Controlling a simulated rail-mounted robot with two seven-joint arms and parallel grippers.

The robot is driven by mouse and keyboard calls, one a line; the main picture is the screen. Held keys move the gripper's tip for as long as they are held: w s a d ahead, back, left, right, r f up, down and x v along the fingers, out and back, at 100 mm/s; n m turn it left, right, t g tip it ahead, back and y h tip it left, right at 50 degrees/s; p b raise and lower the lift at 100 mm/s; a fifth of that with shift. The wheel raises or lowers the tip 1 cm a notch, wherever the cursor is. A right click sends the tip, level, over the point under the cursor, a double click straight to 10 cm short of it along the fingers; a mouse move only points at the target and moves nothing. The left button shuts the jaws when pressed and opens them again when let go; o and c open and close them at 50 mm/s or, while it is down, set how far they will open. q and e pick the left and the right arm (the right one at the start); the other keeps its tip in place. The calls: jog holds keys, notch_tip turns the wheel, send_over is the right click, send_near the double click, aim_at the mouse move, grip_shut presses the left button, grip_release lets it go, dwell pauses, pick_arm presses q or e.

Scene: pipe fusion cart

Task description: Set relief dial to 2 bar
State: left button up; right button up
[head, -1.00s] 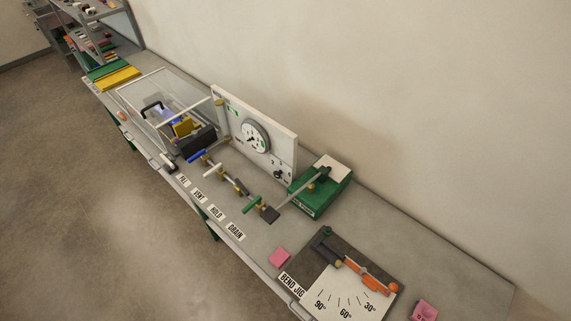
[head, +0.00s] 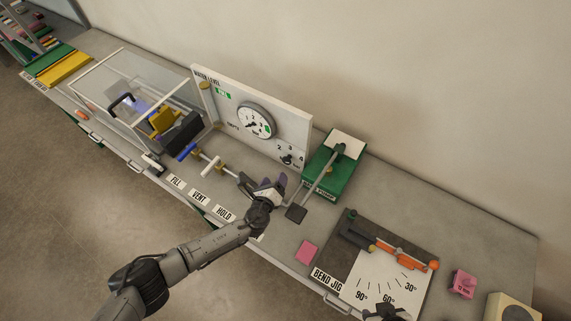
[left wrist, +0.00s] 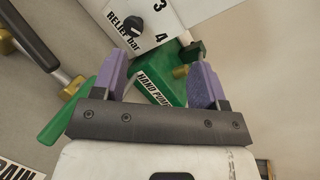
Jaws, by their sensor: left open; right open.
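The relief dial (head: 287,160) is a small dark knob low on the right of the white panel (head: 215,82), with numbers around it. In the left wrist view the black knob (left wrist: 133,25) shows at the top, beside "RELIEF bar", 3 and 4. Its exact setting is too small to read. My left gripper (head: 274,184) has purple fingers, is open and empty, and is in front of the panel, just below the dial and apart from it. Its spread fingers (left wrist: 162,72) also show in the left wrist view. My right gripper (head: 385,311) shows only partly at the bottom edge.
The green hand pump (head: 323,184) with its long lever stands right of the dial, close to my left gripper. Valves with handles (head: 211,165) line the bench to the left. A green handle (left wrist: 65,115) lies beside my left gripper. The bend jig (head: 385,275) is front right.

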aim_at(285, 162)
pick_arm(q)
jog(key=w+a+f+m+g+h, duration=0.3)
jog(key=f+m, duration=0.2)
jog(key=m, duration=0.6)
jog(key=b+x, duration=0.3)
jog(key=b, duration=0.1)
jog(key=b+x, duration=0.8)
jog(key=shift+w+f+b, duration=0.2)
jog(key=shift+f+b, duration=0.2)
jog(key=shift+w+d+f+y+b, duration=0.1)
jog(key=shift+w+d+y+b, duration=0.1)
jog(key=shift+w+b, duration=0.35)
jog(key=shift+w+d+f+y+b, duration=0.1)
jog(key=shift+w+d+b, duration=0.15)
jog(key=shift+b, duration=0.5)
jog(key=shift+r, duration=0.1)
jog(key=c, duration=0.9)
